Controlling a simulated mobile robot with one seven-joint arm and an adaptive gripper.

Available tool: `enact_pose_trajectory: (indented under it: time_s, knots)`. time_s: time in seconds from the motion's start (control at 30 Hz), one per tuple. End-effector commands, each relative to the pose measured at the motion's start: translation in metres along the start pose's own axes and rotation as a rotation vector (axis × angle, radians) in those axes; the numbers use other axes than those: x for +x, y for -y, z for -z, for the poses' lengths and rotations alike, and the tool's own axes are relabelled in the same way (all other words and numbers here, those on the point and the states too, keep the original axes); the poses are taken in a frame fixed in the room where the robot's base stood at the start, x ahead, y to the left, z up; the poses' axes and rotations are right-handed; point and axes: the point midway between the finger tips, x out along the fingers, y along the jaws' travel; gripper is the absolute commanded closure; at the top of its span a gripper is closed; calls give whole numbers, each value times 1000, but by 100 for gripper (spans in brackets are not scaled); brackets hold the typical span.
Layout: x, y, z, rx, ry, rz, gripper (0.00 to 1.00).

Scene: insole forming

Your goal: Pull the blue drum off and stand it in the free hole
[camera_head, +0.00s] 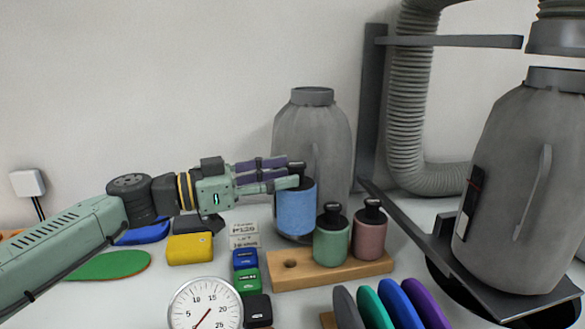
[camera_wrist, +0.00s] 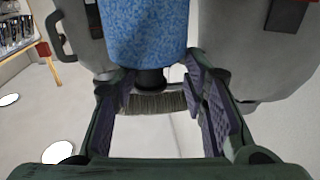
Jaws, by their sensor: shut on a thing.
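The blue drum (camera_head: 296,207) is upright, with its lower end near the left part of the wooden block; I cannot tell how high it hangs or whether it is behind the block. My gripper (camera_head: 297,176) comes from the left and is shut on the drum's black top end. In the wrist view, the blue drum (camera_wrist: 145,35) has its black neck (camera_wrist: 150,79) between the fingers (camera_wrist: 160,90). The wooden block (camera_head: 345,270) has a free hole (camera_head: 291,264) at its left. A green drum (camera_head: 331,241) and a pink drum (camera_head: 368,236) stand in it.
A grey bag-like canister (camera_head: 312,130) stands behind the drum; another (camera_head: 510,180) stands at the right on a dark bracket. A dial gauge (camera_head: 206,307) and coloured discs (camera_head: 400,305) are in front of the block. Small coloured boxes (camera_head: 246,280) lie left of it.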

Motion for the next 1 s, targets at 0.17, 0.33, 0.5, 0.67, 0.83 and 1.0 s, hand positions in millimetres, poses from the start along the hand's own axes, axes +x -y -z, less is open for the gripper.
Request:
enact_pose_trajectory:
  time_s: [0.17,0.33,0.5,0.67,0.83,1.0]
  knots:
    - [-9,8,-9,-6,1,29,100]
    - [-9,8,-17,-6,1,28,100]
    - [-9,7,-31,-6,2,28,100]
    - [-9,7,-47,-5,2,27,100]
    - [-9,7,-56,-6,-1,26,100]
    - [-9,6,-62,-6,0,26,100]
